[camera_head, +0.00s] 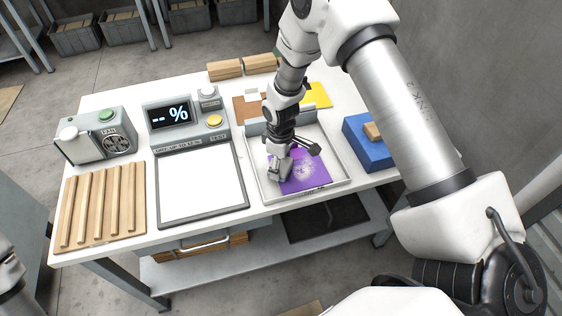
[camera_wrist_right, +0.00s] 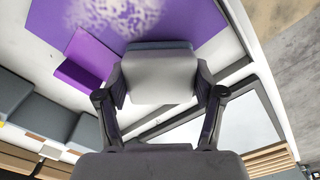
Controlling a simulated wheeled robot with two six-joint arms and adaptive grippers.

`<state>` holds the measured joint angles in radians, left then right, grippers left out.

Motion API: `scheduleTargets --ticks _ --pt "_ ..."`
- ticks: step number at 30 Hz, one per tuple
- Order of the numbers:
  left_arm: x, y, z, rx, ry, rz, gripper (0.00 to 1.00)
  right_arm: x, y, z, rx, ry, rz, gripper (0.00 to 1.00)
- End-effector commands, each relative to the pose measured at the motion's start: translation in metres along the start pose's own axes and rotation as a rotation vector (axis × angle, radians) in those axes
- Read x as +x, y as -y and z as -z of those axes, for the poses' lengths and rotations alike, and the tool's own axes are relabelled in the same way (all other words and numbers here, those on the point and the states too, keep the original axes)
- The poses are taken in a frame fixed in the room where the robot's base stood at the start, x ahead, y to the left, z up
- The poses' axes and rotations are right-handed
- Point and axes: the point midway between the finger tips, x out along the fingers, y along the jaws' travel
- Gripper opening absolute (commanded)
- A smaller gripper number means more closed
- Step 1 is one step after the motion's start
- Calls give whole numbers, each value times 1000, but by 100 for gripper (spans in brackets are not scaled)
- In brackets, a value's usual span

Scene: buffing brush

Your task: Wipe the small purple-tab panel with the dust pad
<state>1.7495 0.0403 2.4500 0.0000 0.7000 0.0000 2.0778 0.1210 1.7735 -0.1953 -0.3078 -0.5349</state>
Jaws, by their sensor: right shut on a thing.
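The purple panel (camera_head: 308,178) lies in a pale, shallow tray (camera_head: 343,165) on the table, with a whitish speckled patch on it. In the right wrist view the panel (camera_wrist_right: 195,22) shows the patch at the top, and a purple tab (camera_wrist_right: 84,62) stands at its edge. My right gripper (camera_head: 281,165) is over the left part of the panel. It is shut on the dust pad (camera_wrist_right: 158,78), a pale grey block with a darker edge between the fingers. Whether the pad touches the panel I cannot tell. My left gripper is out of view; only part of an arm shows at lower left.
A white plate in a dark frame (camera_head: 200,187) lies left of the tray, below a display box (camera_head: 168,113). A slatted wooden board (camera_head: 104,203) is further left. A blue block (camera_head: 366,150) stands right of the tray. Yellow (camera_head: 318,95) and brown panels lie behind it.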

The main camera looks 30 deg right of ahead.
Motion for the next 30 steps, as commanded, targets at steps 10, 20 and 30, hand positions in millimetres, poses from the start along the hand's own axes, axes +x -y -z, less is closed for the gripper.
scheduleTargets --ticks 10,20,30 --pt "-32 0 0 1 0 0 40 -47 2 0 4 -1 -1 40" --pt "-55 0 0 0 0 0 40 -75 4 -1 8 0 -1 40" --pt "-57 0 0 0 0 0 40 -79 4 -1 9 0 -1 40"
